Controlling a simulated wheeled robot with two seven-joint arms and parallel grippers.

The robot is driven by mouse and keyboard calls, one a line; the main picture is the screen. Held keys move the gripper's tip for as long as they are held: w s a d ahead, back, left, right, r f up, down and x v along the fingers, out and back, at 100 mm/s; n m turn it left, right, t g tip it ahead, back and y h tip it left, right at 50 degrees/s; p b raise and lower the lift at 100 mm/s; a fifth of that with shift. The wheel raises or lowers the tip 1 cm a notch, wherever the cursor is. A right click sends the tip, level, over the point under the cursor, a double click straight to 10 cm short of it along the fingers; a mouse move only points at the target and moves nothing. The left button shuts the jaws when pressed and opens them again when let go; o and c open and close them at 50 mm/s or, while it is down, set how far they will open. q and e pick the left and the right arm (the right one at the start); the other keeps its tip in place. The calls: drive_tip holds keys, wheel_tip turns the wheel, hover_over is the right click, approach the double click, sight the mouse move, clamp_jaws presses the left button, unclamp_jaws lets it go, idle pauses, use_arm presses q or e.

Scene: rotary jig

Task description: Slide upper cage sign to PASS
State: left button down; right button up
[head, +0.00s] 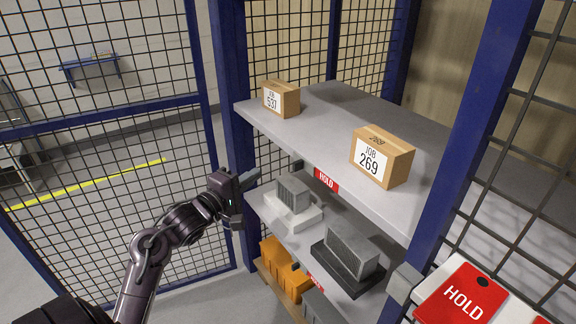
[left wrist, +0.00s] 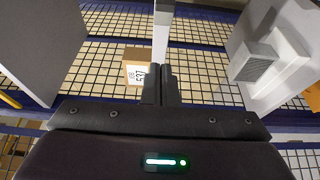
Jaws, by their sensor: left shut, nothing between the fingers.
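A small red HOLD sign (head: 326,180) sits on the front edge of the upper shelf (head: 290,139). A second red sign (head: 316,281) is on the shelf edge below, its text hard to read. A large red HOLD sign (head: 463,300) with a dark round spot lies on a white plate at the lower right, partly cut off. My left gripper (head: 250,182) is shut and empty near the left blue post, left of the upper shelf sign and apart from it. Its closed fingers (left wrist: 160,84) also show in the left wrist view. My right gripper is out of view.
A pale fixture (head: 293,203) and a dark one (head: 347,259) sit below, with orange parts (head: 285,268) lower down. Blue posts (head: 470,140) and wire mesh bound the shelves.

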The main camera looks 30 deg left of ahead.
sight(296, 158)
use_arm(q)
drive_tip(key=w+d, duration=0.1)
drive_tip(key=w, duration=0.2)
drive_tip(key=w+d+p, duration=0.1)
drive_tip(key=w, duration=0.1)
drive_tip(key=w+d+p, duration=0.1)
drive_tip(key=w, duration=0.2)
drive_tip(key=shift+w+d, duration=0.35)
drive_tip(key=shift+s+d, duration=0.15)
drive_tip(key=shift+d, duration=0.05)
drive_tip(key=shift+f, duration=0.1)
